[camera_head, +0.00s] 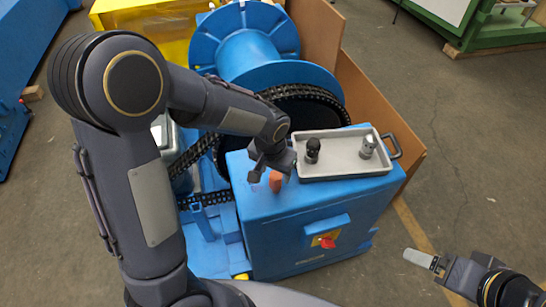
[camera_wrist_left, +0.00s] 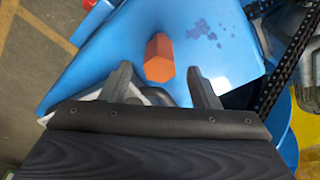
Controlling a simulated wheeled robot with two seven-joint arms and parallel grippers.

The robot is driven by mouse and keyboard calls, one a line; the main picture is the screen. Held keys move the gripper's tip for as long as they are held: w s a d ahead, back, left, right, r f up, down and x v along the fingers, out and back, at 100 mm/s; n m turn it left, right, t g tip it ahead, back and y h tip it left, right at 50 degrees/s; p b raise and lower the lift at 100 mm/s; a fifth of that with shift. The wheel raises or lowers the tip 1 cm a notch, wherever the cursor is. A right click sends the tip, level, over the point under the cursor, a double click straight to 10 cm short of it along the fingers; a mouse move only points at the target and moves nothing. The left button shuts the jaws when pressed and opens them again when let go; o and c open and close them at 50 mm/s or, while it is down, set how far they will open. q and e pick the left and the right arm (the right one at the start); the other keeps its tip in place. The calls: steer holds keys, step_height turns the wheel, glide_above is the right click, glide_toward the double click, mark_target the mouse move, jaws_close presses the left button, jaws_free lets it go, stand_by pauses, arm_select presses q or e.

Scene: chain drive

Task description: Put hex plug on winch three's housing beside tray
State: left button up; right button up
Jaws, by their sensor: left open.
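The orange hex plug (camera_head: 275,181) stands on the top of the blue housing (camera_head: 300,204), to the left of the grey tray (camera_head: 340,172). My left gripper (camera_head: 268,172) is just above and beside it. In the left wrist view the hex plug (camera_wrist_left: 159,57) shows between and just beyond the two spread fingers (camera_wrist_left: 163,82), with a gap on each side. The left gripper is open and holds nothing. My right gripper (camera_head: 440,265), at the lower right, is shut on a light grey cylinder (camera_head: 420,258), away from the housing.
The tray holds a black fitting (camera_head: 312,150) and a grey fitting (camera_head: 368,147). A blue drum (camera_head: 250,55) and black chain (camera_head: 300,92) stand behind the housing. A brown board (camera_head: 375,105) rises behind the tray. A red switch (camera_head: 327,242) is on the housing front.

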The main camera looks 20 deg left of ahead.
arm_select(q)
step_height(320, 180, up, 8)
steer(key=s, duration=0.1)
steer(key=s+a+r+n+t+h, duration=0.1)
steer(key=s+a+r+n+t, duration=0.1)
steer(key=s, duration=0.7)
steer(key=s+a+r+n+t+h, duration=0.1)
steer(key=s+a, duration=0.3)
steer(key=s, duration=0.6)
steer(key=shift+r+n+t+h, duration=0.4)
steer(key=shift+r+h, duration=0.3)
steer(key=shift+r, duration=0.05)
